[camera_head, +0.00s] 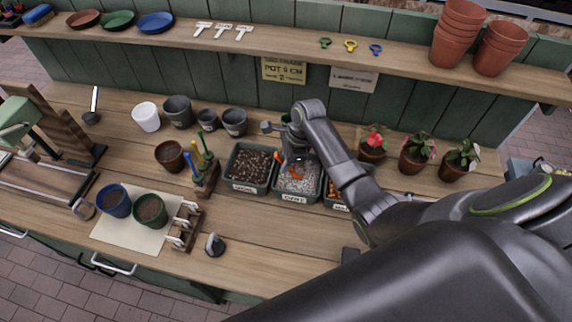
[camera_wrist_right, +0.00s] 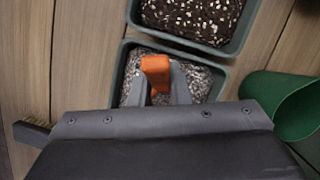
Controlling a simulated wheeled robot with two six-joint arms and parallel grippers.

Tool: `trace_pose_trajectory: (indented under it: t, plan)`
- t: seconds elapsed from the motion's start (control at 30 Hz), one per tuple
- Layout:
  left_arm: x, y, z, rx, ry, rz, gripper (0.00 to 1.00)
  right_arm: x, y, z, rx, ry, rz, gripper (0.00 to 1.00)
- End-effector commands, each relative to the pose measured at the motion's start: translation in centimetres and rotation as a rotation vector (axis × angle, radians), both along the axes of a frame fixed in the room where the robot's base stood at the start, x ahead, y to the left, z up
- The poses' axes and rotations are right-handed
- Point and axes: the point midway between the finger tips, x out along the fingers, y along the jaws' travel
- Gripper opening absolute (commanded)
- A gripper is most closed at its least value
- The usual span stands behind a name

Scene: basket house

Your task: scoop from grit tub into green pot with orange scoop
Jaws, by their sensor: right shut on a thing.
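The grit tub (camera_head: 297,196) is a grey-green box of pale grit in the middle of the bench; it also shows in the wrist view (camera_wrist_right: 126,62). My right gripper (camera_head: 293,163) reaches down over it, shut on the orange scoop (camera_wrist_right: 156,68). Only the scoop's orange handle shows clearly; its bowl is hidden. A green pot (camera_head: 151,211) with dark soil stands upright on the pale mat at the left front. My left gripper is not in view.
A tub of dark bark mix (camera_head: 249,168) stands left of the grit tub, and another tub (camera_head: 336,193) stands right. A wooden tool block (camera_head: 206,180) and a white-pegged rack (camera_head: 187,228) lie between tubs and mat. A blue pot (camera_head: 113,201) is beside the soil-filled green pot.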

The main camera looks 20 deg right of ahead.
Motion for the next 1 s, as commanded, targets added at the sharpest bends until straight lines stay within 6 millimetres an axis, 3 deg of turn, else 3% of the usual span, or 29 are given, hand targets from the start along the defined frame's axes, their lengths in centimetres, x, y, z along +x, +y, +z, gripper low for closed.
trace_pose_trajectory:
  t: [0.6,1.0]
  plan:
    - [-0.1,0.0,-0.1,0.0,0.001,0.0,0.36,0.2,0.6,5.7,-0.081,0.02,0.0,0.0]
    - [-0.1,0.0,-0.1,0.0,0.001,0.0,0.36,0.2,0.6,6.5,-0.093,0.026,0.0,0.0]
